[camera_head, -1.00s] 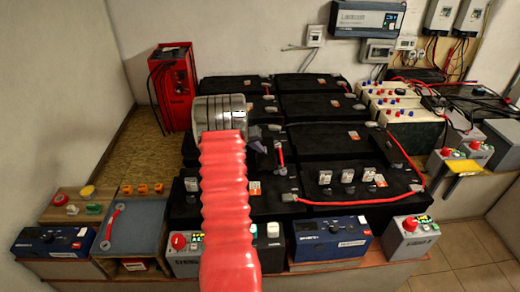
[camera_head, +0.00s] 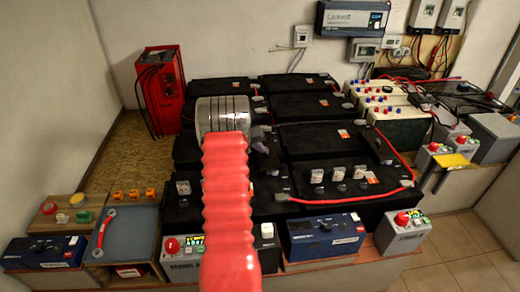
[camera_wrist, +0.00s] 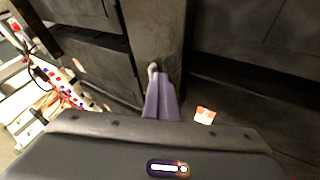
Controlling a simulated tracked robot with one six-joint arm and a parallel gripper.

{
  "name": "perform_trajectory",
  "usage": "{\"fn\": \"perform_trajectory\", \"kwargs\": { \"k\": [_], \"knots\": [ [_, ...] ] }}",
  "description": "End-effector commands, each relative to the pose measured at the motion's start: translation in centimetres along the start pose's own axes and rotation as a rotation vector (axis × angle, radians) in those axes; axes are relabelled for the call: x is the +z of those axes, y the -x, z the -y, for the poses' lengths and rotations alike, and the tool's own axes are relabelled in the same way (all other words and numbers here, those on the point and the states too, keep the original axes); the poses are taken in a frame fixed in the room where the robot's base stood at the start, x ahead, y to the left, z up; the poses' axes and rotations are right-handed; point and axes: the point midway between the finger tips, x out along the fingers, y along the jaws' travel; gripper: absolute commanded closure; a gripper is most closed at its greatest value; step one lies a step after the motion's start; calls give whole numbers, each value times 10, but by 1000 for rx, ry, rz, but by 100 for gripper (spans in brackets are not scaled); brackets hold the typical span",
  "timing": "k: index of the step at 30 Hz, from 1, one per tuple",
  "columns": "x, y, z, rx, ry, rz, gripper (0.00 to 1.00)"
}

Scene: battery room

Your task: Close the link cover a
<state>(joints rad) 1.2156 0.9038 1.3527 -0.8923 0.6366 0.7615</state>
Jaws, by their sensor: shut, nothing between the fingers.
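In the wrist view my gripper (camera_wrist: 160,74) is shut, its purple-grey fingers together with nothing between them. The fingertips are over a dark grey strip (camera_wrist: 155,30) between black batteries, beside a small pale tab. This strip may be link cover a, but I cannot tell for certain, nor whether it is touched. In the head view my gripper (camera_head: 262,148) points down among the black batteries (camera_head: 305,137), just right of my arm. My arm hides the batteries behind and below it.
A red cable (camera_head: 400,160) runs along the right of the batteries. Blue boxes (camera_head: 325,235) and a grey box with a red button (camera_head: 403,235) stand along the front. A red charger (camera_head: 160,90) stands at the back left, with bare board (camera_head: 110,165) before it.

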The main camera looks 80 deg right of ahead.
Motion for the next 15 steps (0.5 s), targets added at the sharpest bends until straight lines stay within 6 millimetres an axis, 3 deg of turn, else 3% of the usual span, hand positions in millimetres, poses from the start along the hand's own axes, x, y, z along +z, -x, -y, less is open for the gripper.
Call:
{"fn": "perform_trajectory", "kwargs": {
  "k": [8, 15],
  "knots": [
    [4, 17, 29, -5, 7, -3, 100],
    [3, 55, 27, -5, 5, -4, 100]
  ]
}}
